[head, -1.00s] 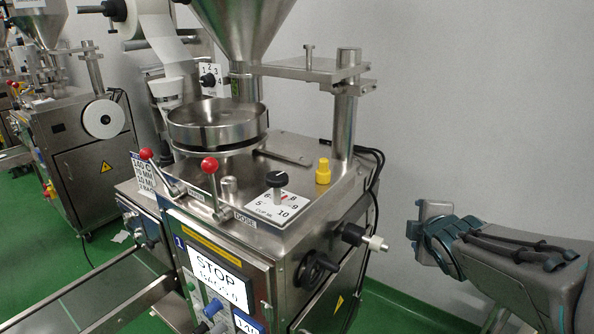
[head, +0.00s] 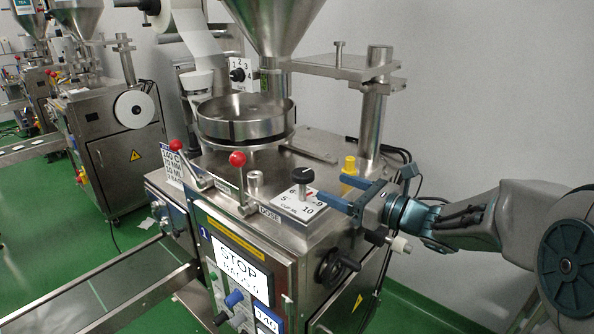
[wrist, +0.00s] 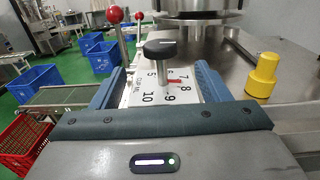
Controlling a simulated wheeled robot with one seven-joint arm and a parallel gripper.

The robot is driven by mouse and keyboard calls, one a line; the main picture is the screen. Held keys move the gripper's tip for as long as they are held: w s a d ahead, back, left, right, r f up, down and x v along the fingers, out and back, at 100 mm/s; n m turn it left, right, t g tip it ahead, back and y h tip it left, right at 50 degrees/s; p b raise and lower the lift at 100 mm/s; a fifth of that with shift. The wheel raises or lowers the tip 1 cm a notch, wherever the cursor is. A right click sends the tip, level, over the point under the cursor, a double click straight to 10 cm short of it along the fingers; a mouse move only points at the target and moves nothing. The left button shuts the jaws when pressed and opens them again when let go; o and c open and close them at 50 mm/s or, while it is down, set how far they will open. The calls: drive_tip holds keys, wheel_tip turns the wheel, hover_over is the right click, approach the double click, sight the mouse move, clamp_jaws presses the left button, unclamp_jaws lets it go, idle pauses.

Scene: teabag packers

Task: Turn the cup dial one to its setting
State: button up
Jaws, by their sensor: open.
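The cup dial has a black knob (head: 303,176) on a short stem above a white plate (head: 299,206) with numbers 5 to 10 and a red mark. In the wrist view the knob (wrist: 160,49) stands straight ahead, and the red mark lies near 7 and 8 on the plate. A white line on the knob's top is small; its exact setting cannot be read. My gripper (head: 342,192) is open and empty, just right of the dial in the head view. In the wrist view its two blue fingers (wrist: 155,82) reach along both sides of the plate, short of the knob.
A yellow knob (head: 349,166) stands right behind my gripper. Red-balled levers (head: 237,159) and a round steel pan (head: 245,118) are left of and behind the dial. A steel post (head: 375,105) rises behind. A hand wheel (head: 337,267) is below on the machine's side.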

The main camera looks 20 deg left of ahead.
sight(294, 171)
drive_tip(key=p+x, duration=0.3)
drive_tip(key=x, duration=0.9)
drive_tip(key=shift+s, duration=0.1)
drive_tip(key=c, duration=1)
